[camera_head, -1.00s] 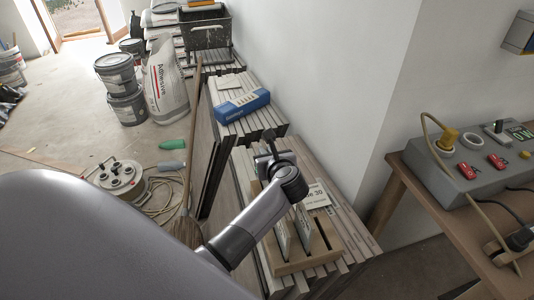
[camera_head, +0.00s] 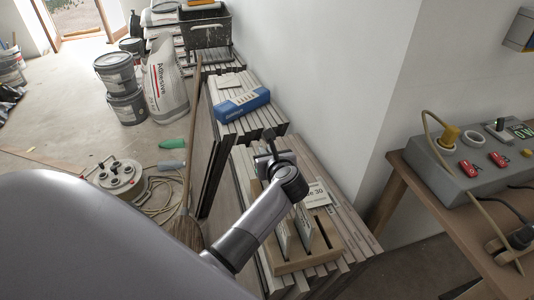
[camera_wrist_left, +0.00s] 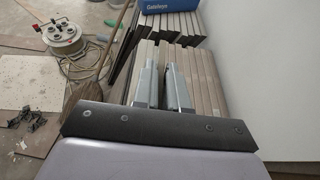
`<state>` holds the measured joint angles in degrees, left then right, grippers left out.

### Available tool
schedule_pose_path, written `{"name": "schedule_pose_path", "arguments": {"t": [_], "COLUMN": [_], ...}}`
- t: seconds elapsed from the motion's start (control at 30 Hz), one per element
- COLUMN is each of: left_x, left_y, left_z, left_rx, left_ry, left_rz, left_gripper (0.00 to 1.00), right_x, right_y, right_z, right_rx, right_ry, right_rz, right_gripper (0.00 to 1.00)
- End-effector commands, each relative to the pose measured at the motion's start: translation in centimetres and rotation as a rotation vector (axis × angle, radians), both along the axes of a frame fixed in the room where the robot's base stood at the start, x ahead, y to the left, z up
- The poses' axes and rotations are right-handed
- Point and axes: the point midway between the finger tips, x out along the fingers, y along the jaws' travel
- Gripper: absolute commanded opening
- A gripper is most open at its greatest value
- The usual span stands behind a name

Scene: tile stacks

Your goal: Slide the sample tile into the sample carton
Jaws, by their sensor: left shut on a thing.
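The blue carton (camera_head: 242,104), printed with a name, lies on the far tile stack; its near side shows at the top of the left wrist view (camera_wrist_left: 170,5). My left gripper (camera_head: 269,140) is over the near tile stack, on the near side of the carton and apart from it. In the left wrist view its two fingers (camera_wrist_left: 162,85) point forward with a narrow gap. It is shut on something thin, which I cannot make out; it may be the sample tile. My right gripper is not in view.
A wooden slotted rack (camera_head: 290,266) with upright pieces and a label card (camera_head: 316,195) stand on the near stack (camera_head: 350,240). A white wall (camera_head: 340,80) rises to the right. A broom (camera_head: 187,160) leans at the left. A workbench (camera_head: 440,210) stands at right.

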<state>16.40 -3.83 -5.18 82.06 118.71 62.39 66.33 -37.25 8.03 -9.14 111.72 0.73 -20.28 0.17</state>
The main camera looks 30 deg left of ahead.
Motion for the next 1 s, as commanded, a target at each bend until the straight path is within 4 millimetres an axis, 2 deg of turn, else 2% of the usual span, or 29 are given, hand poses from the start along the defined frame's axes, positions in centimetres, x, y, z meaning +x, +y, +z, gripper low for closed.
{"name": "schedule_pose_path", "arguments": {"t": [0.6,1.0], "left_x": [0.05,0.04], "left_y": [0.00,-0.03], "left_z": [0.08,-0.69], "left_rx": [0.001,0.001], "left_ry": [-0.003,-0.002], "left_rz": [-0.001,-0.001], "left_gripper": [0.00,0.00], "right_x": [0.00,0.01], "right_y": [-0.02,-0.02], "right_z": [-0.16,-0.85], "right_rx": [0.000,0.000], "right_ry": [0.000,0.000], "right_rz": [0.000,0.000], "right_gripper": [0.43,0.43]}}
